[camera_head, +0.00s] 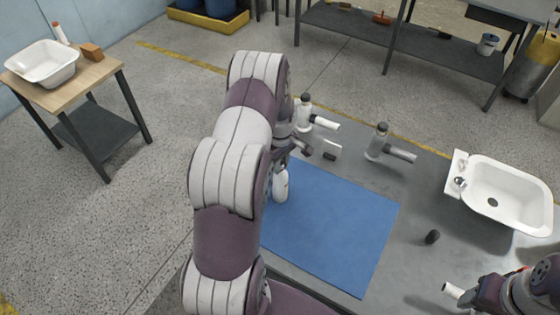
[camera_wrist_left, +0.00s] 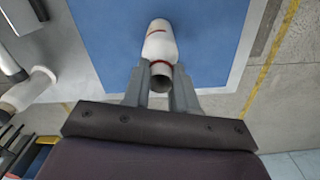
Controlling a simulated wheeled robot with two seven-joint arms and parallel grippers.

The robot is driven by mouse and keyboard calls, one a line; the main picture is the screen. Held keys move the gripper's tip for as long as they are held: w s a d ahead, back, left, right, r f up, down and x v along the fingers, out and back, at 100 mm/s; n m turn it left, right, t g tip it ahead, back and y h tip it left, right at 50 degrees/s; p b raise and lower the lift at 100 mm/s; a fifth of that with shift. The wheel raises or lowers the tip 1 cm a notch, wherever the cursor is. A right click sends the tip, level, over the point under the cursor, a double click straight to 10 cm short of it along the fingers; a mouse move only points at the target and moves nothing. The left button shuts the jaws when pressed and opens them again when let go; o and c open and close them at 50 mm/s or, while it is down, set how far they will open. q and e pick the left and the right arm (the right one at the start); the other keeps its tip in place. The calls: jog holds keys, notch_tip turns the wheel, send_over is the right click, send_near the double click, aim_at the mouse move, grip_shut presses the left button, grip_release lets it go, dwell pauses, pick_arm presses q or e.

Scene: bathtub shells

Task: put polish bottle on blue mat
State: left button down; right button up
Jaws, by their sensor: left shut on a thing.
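The polish bottle is white with red bands; it shows in the left wrist view (camera_wrist_left: 159,45) and partly in the head view (camera_head: 281,187). My left gripper (camera_wrist_left: 158,88) is shut on its narrow dark end; in the head view this gripper (camera_head: 283,160) is mostly hidden behind my arm. The bottle is over the blue mat (camera_head: 335,228), near its far left part; I cannot tell whether it touches the mat. The mat also shows in the left wrist view (camera_wrist_left: 210,50). My right arm is at the lower right; its fingers cannot be made out.
A white sink shell (camera_head: 505,195) is to the right. A small dark knob (camera_head: 432,237) and a white cylinder (camera_head: 453,290) lie right of the mat. Most of the mat is bare.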

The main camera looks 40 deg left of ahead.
pick_arm(q)
jog(key=c, duration=1.3)
grip_release()
jog(key=shift+f, duration=0.15)
jog(key=o, duration=0.4)
jog(key=shift+s, duration=0.1)
